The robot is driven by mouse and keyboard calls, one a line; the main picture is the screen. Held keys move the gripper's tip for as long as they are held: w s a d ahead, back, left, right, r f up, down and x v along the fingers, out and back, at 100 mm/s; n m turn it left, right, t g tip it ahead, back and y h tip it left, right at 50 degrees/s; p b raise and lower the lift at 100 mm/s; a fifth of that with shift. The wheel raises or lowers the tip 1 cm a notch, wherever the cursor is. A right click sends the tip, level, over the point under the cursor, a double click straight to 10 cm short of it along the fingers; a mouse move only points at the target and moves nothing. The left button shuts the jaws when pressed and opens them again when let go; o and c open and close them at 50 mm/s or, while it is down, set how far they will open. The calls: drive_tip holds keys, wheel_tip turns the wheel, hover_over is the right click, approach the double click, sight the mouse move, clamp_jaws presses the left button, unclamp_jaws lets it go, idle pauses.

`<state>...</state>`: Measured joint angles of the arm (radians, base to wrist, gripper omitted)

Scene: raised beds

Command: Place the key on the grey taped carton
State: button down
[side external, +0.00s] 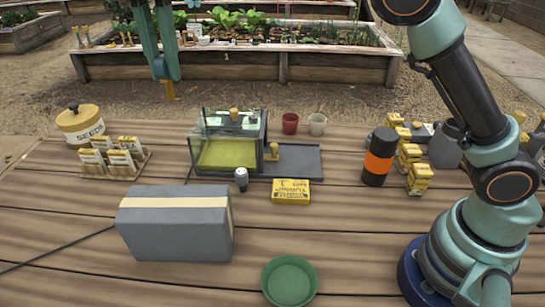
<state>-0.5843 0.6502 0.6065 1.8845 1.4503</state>
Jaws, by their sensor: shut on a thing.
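My gripper (166,75) hangs from the top of the view, left of centre, fingers pointing down. The carton's visible top is bare.
A seed tin (80,125) and a seed-packet rack (114,170) stand behind the carton at left. A green dish (289,281) lies at the front; an orange-black bottle (378,157) stands right.

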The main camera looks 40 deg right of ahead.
drive_tip(key=s+a+n, duration=0.1)
drive_tip(key=s+a, duration=0.1)
hover_over(188, 203)
wheel_tip(188, 203, down, 20)
drive_tip(key=shift+r, duration=0.25)
idle(0.4)
drive_tip(key=shift+f, duration=0.1)
drive_tip(key=c, duration=0.8)
unclamp_jaws()
drive_tip(key=shift+c, duration=0.2)
